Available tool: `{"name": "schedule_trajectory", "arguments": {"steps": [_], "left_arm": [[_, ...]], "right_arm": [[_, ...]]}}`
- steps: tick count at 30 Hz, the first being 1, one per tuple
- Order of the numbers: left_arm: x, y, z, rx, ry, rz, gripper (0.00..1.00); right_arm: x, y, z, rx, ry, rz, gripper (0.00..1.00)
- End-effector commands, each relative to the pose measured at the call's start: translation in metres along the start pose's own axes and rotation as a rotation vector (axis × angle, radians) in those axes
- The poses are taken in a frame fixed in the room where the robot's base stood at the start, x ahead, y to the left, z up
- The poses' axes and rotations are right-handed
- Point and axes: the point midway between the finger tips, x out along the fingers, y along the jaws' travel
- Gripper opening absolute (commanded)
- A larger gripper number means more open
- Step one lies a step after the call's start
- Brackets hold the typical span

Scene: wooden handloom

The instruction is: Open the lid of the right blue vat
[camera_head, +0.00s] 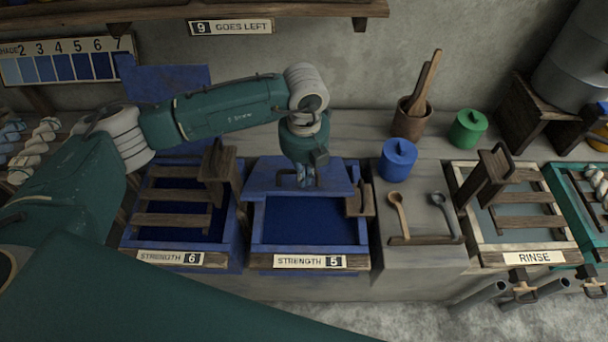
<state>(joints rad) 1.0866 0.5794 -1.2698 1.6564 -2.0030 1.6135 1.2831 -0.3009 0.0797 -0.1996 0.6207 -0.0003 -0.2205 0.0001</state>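The right blue vat (256,243), labelled STRENGTH 5, stands in the middle of the bench. Dark blue liquid (308,219) shows in its front part. A flat blue panel that looks like its lid (262,178) lies across the back part. My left gripper (305,184) points down over the middle of this panel. Its fingers look close together, but I cannot tell whether they grip anything or touch the panel. A small wooden block (359,200) sits at the vat's right edge. My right gripper is not in view.
The left blue vat, STRENGTH 6 (128,236), has wooden slats over it and a blue board (180,80) upright behind. A blue jar (397,161), a green jar (468,129) and spoons (398,214) stand or lie right of the vat. The RINSE vat (490,258) is farther right.

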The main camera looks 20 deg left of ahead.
Motion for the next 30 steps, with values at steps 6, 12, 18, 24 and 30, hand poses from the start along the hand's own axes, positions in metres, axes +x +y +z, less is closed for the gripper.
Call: {"name": "schedule_trajectory", "arguments": {"steps": [6, 12, 18, 24, 30], "left_arm": [[-0.011, -0.001, 0.012, -0.002, -0.003, -0.002, 0.00], [-0.018, 0.000, 0.020, -0.002, -0.004, -0.001, 0.00], [-0.033, -0.001, 0.039, -0.004, -0.008, -0.004, 0.00], [-0.055, -0.001, 0.075, -0.005, -0.006, -0.003, 0.00], [-0.075, -0.001, 0.111, -0.003, -0.002, -0.001, 0.00]], "right_arm": [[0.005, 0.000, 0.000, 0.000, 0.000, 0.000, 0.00], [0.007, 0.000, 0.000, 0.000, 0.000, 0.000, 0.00], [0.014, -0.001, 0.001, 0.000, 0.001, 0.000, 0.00], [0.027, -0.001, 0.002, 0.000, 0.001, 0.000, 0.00], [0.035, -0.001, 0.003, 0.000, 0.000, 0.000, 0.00]]}}
